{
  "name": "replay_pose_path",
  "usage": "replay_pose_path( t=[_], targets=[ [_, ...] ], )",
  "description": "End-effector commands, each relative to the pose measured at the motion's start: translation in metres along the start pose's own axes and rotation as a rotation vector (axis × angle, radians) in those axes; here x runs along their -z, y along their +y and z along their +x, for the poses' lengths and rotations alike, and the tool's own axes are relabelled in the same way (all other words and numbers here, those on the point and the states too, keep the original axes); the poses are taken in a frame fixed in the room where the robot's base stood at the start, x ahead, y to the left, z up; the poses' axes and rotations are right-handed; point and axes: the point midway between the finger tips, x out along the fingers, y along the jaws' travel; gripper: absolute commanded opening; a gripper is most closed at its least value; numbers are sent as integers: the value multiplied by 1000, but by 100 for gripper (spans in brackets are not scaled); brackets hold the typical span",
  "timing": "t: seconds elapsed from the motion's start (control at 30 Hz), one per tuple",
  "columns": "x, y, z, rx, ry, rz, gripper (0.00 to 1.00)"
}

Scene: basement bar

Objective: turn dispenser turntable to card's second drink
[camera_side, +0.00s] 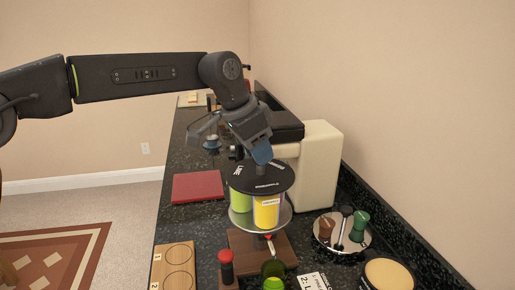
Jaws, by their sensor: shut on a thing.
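The dispenser turntable (273,190) has a black top disc with white lettering, above a green canister (241,202) and a yellow canister (266,212) with a small white label. It stands on a brown wooden base (247,248), with a small red part below the yellow canister. My gripper (260,156) points down at the disc's centre and is shut on the knob (260,169), of which little shows. A white card (314,282) at the bottom edge shows "2:" and a letter like L; the rest is cut off.
A green glass (273,269) stands below the dispenser. A round tray (325,239) with bar tools is at right, a cream machine (320,160) behind. A red mat (198,187), numbered wooden board (173,268) and red-topped bottle (226,268) are at left.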

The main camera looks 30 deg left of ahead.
Motion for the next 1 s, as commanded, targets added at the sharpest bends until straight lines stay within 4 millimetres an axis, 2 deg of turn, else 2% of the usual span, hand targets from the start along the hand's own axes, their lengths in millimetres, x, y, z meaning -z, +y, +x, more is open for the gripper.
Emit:
replay_pose_path(
  t=[0.27, 1.0],
  targets=[
    [0, 2, 0, 75, -1, -178, 0],
    [3, 6, 1, 344, 1, -826, 0]
  ],
)
